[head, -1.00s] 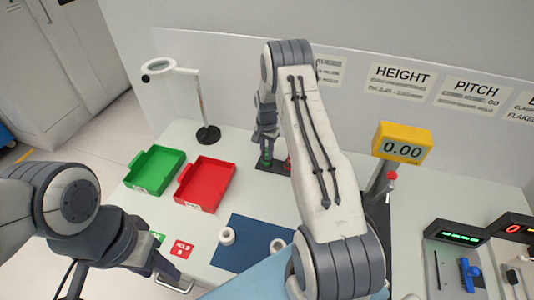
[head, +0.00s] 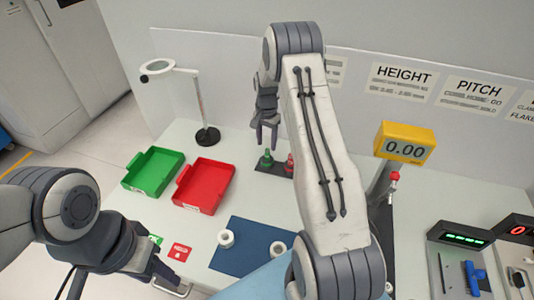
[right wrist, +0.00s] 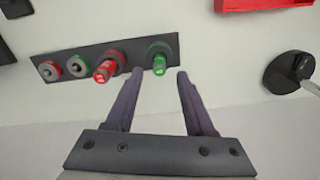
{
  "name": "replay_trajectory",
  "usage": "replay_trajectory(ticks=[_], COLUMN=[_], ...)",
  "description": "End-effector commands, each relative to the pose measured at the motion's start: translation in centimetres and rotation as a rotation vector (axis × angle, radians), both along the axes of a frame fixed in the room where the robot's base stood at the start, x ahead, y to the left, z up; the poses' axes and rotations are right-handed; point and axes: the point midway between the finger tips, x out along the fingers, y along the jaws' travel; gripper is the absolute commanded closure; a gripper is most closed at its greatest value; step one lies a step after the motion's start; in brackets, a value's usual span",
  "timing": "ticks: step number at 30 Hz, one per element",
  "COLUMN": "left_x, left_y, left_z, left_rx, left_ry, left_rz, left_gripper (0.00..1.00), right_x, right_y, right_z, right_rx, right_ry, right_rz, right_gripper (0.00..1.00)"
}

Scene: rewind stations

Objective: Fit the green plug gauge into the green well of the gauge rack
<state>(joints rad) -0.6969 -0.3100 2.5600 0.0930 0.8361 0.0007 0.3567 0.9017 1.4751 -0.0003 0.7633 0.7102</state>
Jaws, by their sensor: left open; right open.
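The green plug gauge (head: 266,158) stands upright at the left end of the dark gauge rack (head: 262,169) in the head view. In the right wrist view the green plug gauge (right wrist: 159,55) appears seated in the end position of the rack (right wrist: 128,52), with a green collar around its base. My right gripper (head: 267,144) is open and empty just above it. Its fingertips (right wrist: 160,72) show on either side of the plug, apart from it. The green well's inside is hidden by the plug. My left gripper (head: 168,280) is open and empty at the table's front left.
A red plug gauge (right wrist: 106,68) stands beside the green one, with two round grey-topped pieces (right wrist: 64,68) further along the rack. A green tray (head: 154,172), a red tray (head: 205,185) and a magnifier lamp (head: 207,135) stand to the left. A blue mat (head: 250,246) lies in front.

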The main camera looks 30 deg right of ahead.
Motion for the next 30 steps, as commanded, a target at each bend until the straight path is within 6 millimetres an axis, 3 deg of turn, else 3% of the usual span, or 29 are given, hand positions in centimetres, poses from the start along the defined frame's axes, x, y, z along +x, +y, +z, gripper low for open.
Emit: replay_trajectory(ticks=[7, 17, 20, 23, 24, 26, 27, 30], left_x=[0.0, 0.0, 0.0, 0.0, 0.0, 0.0, 0.0, 0.0], left_y=[0.0, 0.0, 0.0, 0.0, 0.0, 0.0, 0.0, 0.0], left_z=[-1.5, -1.7, -1.7, -1.7, -1.7, -1.7, -1.7, -1.7], left_rx=[0.0, 0.0, 0.0, 0.0, 0.0, 0.0, 0.0, 0.0], left_ry=[0.0, 0.0, 0.0, 0.0, 0.0, 0.0, 0.0, 0.0], left_rz=[-0.001, -0.001, -0.001, -0.001, -0.001, -0.001, -0.001, -0.001], left_gripper=[0.5, 0.5, 0.5, 0.5, 0.5, 0.5, 0.5, 0.5], right_x=[0.0, 0.0, -0.3, -1.9, -3.3, -6.1, -8.4, -15.0], right_y=[0.0, 0.6, 4.1, 11.0, 14.3, 19.0, 21.9, 27.5], right_z=[4.5, 6.6, 8.1, 10.9, 12.2, 13.9, 14.9, 16.5], right_rx=[-0.001, 0.0, 0.002, 0.009, 0.012, 0.017, 0.021, 0.033], right_ry=[-0.003, -0.001, -0.007, -0.017, -0.022, -0.031, -0.035, -0.048], right_rz=[0.0, 0.017, 0.114, 0.316, 0.422, 0.593, 0.707, 0.989], right_gripper=[0.46, 0.46, 0.46, 0.46, 0.46, 0.46, 0.46, 0.46])
